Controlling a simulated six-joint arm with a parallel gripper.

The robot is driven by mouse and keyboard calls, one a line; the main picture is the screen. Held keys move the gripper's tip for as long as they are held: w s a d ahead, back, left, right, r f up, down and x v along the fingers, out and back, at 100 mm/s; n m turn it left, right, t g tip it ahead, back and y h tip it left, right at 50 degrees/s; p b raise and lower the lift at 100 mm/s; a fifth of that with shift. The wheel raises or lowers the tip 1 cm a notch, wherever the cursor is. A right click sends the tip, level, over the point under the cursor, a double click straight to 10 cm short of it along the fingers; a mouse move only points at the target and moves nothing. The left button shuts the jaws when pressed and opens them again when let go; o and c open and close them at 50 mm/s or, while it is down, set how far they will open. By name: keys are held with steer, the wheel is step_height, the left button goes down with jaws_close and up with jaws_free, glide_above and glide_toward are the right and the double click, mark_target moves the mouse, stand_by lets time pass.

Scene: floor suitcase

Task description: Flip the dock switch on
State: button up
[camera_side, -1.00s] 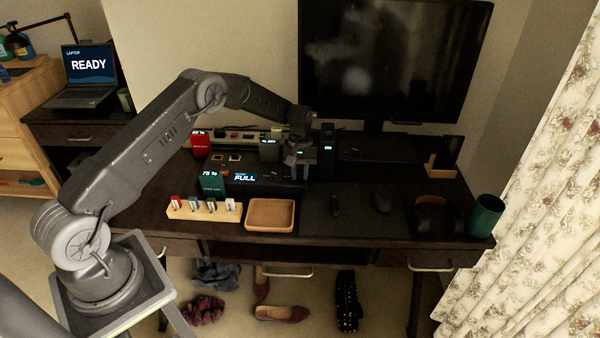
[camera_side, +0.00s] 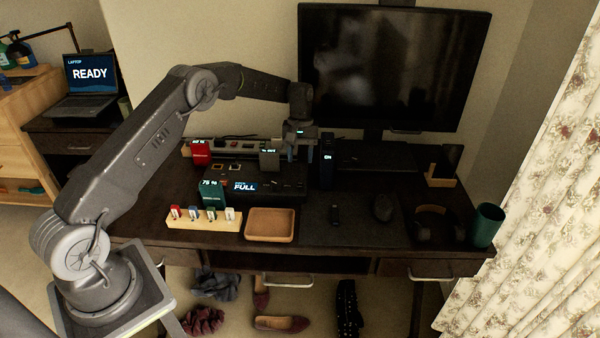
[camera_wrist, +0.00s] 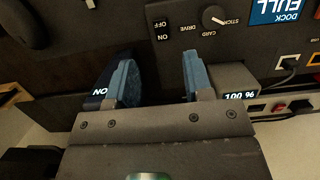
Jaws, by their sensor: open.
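The dock (camera_side: 285,182) is a black box on the desk with a lit screen reading FULL; its screen (camera_wrist: 283,8) also shows in the wrist view. The dock's ON and OFF lettering (camera_wrist: 162,31) is in the wrist view, beside a rotary knob (camera_wrist: 214,17) marked STICK, CARD and DRIVE. I cannot make out the switch lever or its position. My gripper (camera_side: 301,155) is raised over the back right of the dock. Its blue fingers (camera_wrist: 158,76) are apart with nothing between them, the lettering lying beyond the gap.
A black tower (camera_side: 327,170) lit ON stands close right of my gripper. A grey block (camera_side: 269,155) and red block (camera_side: 200,153) stand behind the dock. A green block (camera_side: 211,191), stick rack (camera_side: 190,222) and tan tray (camera_side: 270,224) are in front. The monitor (camera_side: 395,70) rises behind.

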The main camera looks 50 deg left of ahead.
steer(key=shift+w+a+r, duration=0.1)
steer(key=shift+w+r, duration=0.05)
steer(key=shift+r, duration=0.7)
steer(key=shift+w+a+r, duration=0.1)
steer(key=shift+a+r, duration=0.05)
steer(key=shift+r, duration=0.65)
steer(key=shift+w+a+r, duration=0.1)
steer(key=shift+w+r, duration=0.05)
steer(key=shift+r, duration=0.7)
steer(key=s+d+r+m+t, duration=0.1)
steer(key=s+d+r, duration=0.25)
steer(key=r, duration=0.25)
steer(key=s+d+r+m+t+y, duration=0.1)
steer(key=s+d+r+m, duration=0.15)
steer(key=s+r, duration=0.3)
steer(key=s+d+r+m+t, duration=0.1)
steer(key=s+d+r, duration=0.25)
steer(key=r, duration=0.35)
steer(key=s+d+m+t, duration=0.2)
steer(key=s+d, duration=0.1)
steer(key=s, duration=0.8)
steer(key=s+d+f+m+t, duration=0.1)
steer(key=s+d+m+t, duration=0.1)
steer(key=s, duration=1)
steer(key=shift+s+d+f+y, duration=0.2)
steer(key=shift+s+d+y, duration=0.1)
steer(key=shift+d, duration=0.1)
